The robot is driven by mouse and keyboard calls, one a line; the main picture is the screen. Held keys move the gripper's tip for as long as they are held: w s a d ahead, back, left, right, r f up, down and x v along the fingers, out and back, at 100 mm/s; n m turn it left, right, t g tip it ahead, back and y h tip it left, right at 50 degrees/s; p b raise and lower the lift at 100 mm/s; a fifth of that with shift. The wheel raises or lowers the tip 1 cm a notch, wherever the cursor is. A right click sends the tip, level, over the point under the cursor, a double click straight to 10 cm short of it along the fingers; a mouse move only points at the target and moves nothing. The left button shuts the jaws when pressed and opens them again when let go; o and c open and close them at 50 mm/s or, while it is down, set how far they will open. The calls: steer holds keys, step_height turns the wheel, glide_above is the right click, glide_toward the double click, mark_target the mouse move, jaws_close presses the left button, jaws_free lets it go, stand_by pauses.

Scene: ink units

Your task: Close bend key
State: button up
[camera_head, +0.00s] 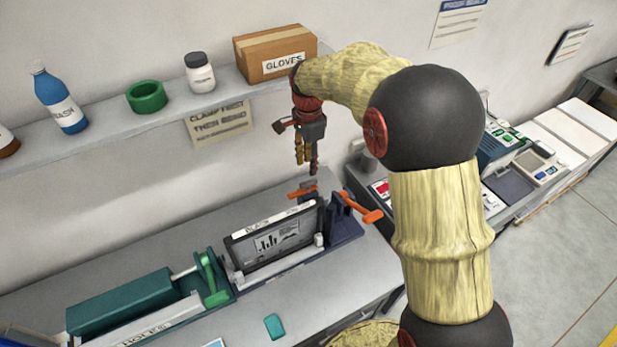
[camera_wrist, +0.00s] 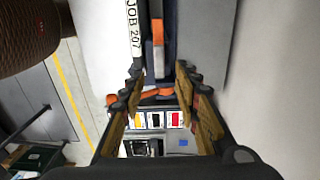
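A dark blue-grey bending fixture (camera_head: 346,226) stands on the bench at the right end of a framed panel. An orange handle (camera_head: 362,209) sticks out to its right, and a smaller orange piece (camera_head: 302,191) shows at its far side. Which of these is the bend key I cannot tell. My gripper (camera_head: 306,166) hangs above the fixture, pointing down and apart from it. In the wrist view my gripper (camera_wrist: 160,80) is open and empty. Orange parts (camera_wrist: 152,96) and a white "JOB 207" strip (camera_wrist: 136,28) lie beyond the fingers.
The framed panel (camera_head: 272,240) and a green clamp lever (camera_head: 212,280) stand left of the fixture. A shelf (camera_head: 110,130) behind holds a gloves box (camera_head: 275,52), bottles and a green ring. A teal piece (camera_head: 274,327) lies on the front bench.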

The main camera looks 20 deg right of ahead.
mark_target(308, 181)
step_height(308, 181, down, 7)
steer(key=shift+f+p, duration=0.15)
steer(key=shift+p, duration=0.45)
steer(key=shift+s, duration=0.1)
steer(key=shift+c, duration=0.2)
steer(key=c, duration=0.8)
